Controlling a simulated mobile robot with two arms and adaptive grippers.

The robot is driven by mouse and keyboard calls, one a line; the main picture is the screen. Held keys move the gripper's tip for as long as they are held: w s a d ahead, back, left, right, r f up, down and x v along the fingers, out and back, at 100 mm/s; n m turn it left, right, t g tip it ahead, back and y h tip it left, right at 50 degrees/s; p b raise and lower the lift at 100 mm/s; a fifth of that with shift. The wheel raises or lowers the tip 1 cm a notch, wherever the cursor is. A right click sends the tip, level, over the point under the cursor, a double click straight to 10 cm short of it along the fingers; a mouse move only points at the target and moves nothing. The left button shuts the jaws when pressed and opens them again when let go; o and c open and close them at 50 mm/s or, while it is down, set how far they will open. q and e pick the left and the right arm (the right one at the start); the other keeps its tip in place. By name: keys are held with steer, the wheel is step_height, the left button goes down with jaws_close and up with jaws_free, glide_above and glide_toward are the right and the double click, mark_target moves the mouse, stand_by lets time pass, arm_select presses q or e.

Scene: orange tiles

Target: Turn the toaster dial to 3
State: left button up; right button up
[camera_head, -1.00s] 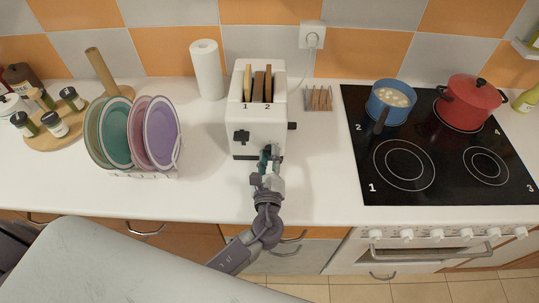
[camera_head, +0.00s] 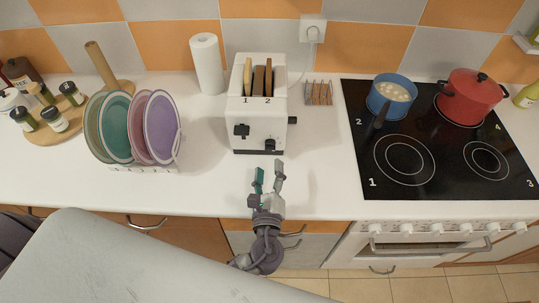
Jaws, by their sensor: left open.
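The white toaster (camera_head: 258,112) stands on the counter, with slices of toast in its slots and the numbers 1 and 2 on top. The dial's setting is too small to read. My left gripper (camera_head: 268,174) is open and empty, in front of and below the toaster, apart from it, over the counter's front part. My right gripper is not in view.
A rack of coloured plates (camera_head: 133,130) stands left of the toaster, with a paper roll (camera_head: 207,64) behind. A toast rack (camera_head: 319,93) is to the right. The black hob (camera_head: 440,160) holds a blue pot (camera_head: 390,98) and a red pot (camera_head: 469,97). Counter around the gripper is clear.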

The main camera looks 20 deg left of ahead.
arm_select(q)
steer(key=v, duration=0.5)
steer(key=shift+s, duration=0.1)
stand_by(0.4)
